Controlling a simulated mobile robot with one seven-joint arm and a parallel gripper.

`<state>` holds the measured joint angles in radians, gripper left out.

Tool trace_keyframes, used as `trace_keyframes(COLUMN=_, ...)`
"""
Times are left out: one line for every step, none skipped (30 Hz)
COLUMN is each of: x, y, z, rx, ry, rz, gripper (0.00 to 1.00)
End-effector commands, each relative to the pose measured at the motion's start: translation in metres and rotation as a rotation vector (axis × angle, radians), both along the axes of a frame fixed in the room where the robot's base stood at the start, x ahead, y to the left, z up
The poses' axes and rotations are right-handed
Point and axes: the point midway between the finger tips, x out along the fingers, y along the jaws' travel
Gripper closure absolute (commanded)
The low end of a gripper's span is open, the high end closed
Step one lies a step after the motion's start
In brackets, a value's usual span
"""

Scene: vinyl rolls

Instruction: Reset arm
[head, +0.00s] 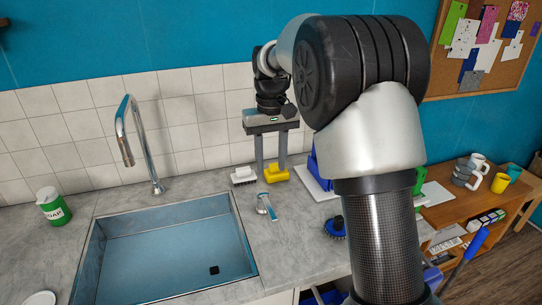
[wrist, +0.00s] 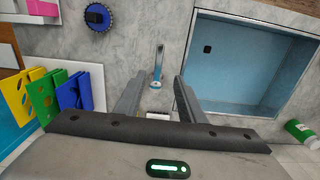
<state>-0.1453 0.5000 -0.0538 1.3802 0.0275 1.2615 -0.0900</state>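My gripper (head: 271,167) hangs from my arm over the counter behind the sink's right corner. Its two fingers are apart. In the wrist view my gripper (wrist: 160,80) shows no object held between its fingers. Behind or beside the fingertips in the head view are a white brush (head: 243,175) and a yellow brush (head: 277,174); contact cannot be told. A small blue and metal tool (head: 266,206) lies on the counter in front of them. It also shows beyond the fingertips in the wrist view (wrist: 158,65). My upper arm hides part of the counter's right side.
The sink (head: 165,256) with its tall faucet (head: 130,135) is at left. A green and white soap bottle (head: 53,208) stands at far left. A round blue brush (head: 334,227) lies right of the tool. Coloured boards (wrist: 42,95) stand at left in the wrist view. Mugs (head: 475,173) sit on the side shelf.

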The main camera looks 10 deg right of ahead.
Motion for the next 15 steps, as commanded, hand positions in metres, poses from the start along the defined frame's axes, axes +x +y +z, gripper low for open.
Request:
trace_keyframes(x=-0.0001, y=-0.0001, z=0.0058, rx=0.000, ry=0.000, rz=0.000, gripper=0.64)
trace_keyframes(x=-0.0001, y=0.0000, z=0.0080, rx=0.000, ry=0.000, rz=0.000, gripper=0.64)
trace_keyframes(x=0.0000, y=0.0000, z=0.0104, rx=0.000, ry=-0.001, rz=0.000, gripper=0.64)
trace_keyframes(x=0.0000, y=0.0000, z=0.0117, rx=0.000, ry=-0.001, rz=0.000, gripper=0.64)
trace_keyframes(x=-0.0001, y=0.0000, z=0.0127, rx=0.000, ry=0.000, rz=0.000, gripper=0.64)
trace_keyframes(x=-0.0002, y=0.0000, z=0.0134, rx=0.000, ry=0.000, rz=0.000, gripper=0.64)
trace_keyframes(x=-0.0003, y=0.0000, z=0.0137, rx=0.000, ry=0.000, rz=0.000, gripper=0.64)
trace_keyframes(x=-0.0003, y=0.0000, z=0.0138, rx=0.000, ry=0.000, rz=0.000, gripper=0.64)
trace_keyframes(x=-0.0004, y=0.0000, z=0.0137, rx=0.000, ry=0.001, rz=0.000, gripper=0.64)
trace_keyframes(x=-0.0004, y=0.0000, z=0.0136, rx=0.000, ry=0.001, rz=0.000, gripper=0.64)
trace_keyframes(x=-0.0003, y=0.0000, z=0.0136, rx=0.000, ry=0.001, rz=0.000, gripper=0.64)
trace_keyframes(x=-0.0003, y=0.0000, z=0.0135, rx=0.000, ry=0.001, rz=0.000, gripper=0.64)
trace_keyframes(x=-0.0003, y=0.0000, z=0.0134, rx=0.000, ry=0.000, rz=0.000, gripper=0.64)
trace_keyframes(x=-0.0004, y=0.0000, z=0.0135, rx=0.000, ry=0.000, rz=0.000, gripper=0.64)
trace_keyframes(x=-0.0010, y=-0.0003, z=0.0147, rx=0.000, ry=-0.001, rz=0.000, gripper=0.64)
